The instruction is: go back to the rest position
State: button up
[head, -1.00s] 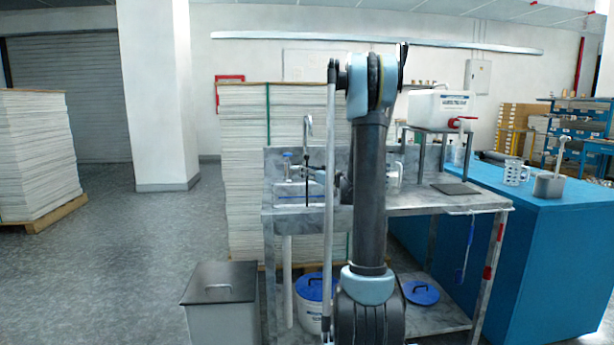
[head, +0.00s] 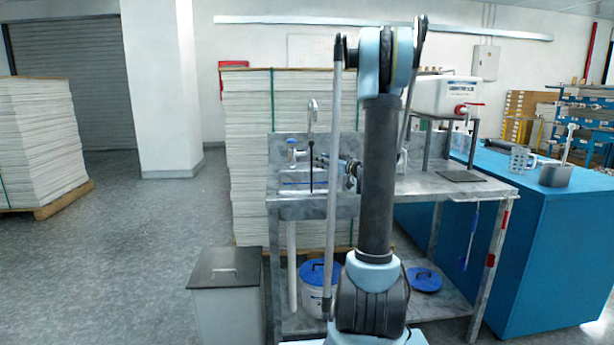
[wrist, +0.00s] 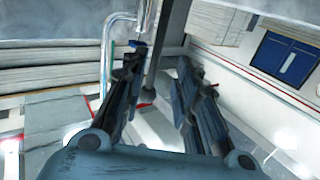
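My gripper (wrist: 160,62) shows in the wrist view with its two dark fingers apart and nothing held between them. In the head view my arm stands upright in front of the metal sink bench (head: 440,190) and is bent at the top. Part of my gripper (head: 322,160) shows just left of the arm, over the sink side of the bench. The arm hides the rest of it. A curved chrome pipe (wrist: 106,50) shows beyond the left finger in the wrist view.
A white container with a red tap (head: 440,97) stands on a raised stand at the bench's right. A lidded grey bin (head: 225,285) stands at front left. A blue counter (head: 560,240) is at right. Paper stacks (head: 245,150) rise behind the bench. Open floor lies at left (head: 140,260).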

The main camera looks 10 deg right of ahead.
jog(key=s+a+f+m+g+h, duration=0.1)
jog(key=s+a+f+g, duration=0.15)
jog(key=s, duration=0.55)
jog(key=s+a+f+g+h, duration=0.1)
jog(key=s+a+g, duration=0.2)
jog(key=s, duration=0.5)
jog(key=s+a+f+m+g+h, duration=0.1)
jog(key=s+a+f+g, duration=0.15)
jog(key=s, duration=0.55)
jog(key=s+d+f+m+g+h, duration=0.2)
jog(key=s+f, duration=0.4)
jog(key=s, duration=0.6)
jog(key=s+d+f+m+g+h, duration=0.2)
jog(key=s+d+f+h, duration=0.3)
jog(key=s, duration=0.7)
notch_tip(320, 180, down, 2)
jog(key=shift+s+d+m, duration=0.25)
jog(key=shift+d+m, duration=0.2)
jog(key=shift+m, duration=0.05)
